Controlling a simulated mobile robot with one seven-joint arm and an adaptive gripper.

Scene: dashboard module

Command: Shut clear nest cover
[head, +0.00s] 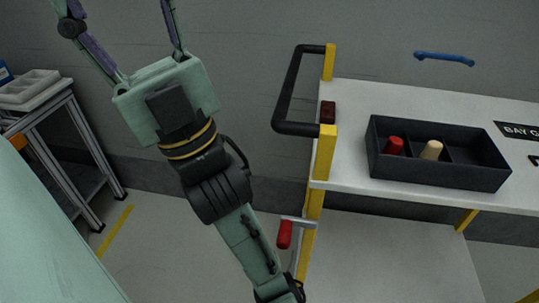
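My gripper (120,22) is at the upper left of the head view. Its fingers reach up towards the top edge and stand wide apart, with nothing visible between them. The fingertips are cut off by the frame. No clear nest cover and no dashboard module can be made out in this view.
A white-topped cart (345,100) with yellow posts and a black handle (290,85) stands right. On it are a dark divided box (440,172), holding red and tan pieces, and a small dark red block (328,112). A metal-framed stand (45,112) with a pale tray (28,86) is left.

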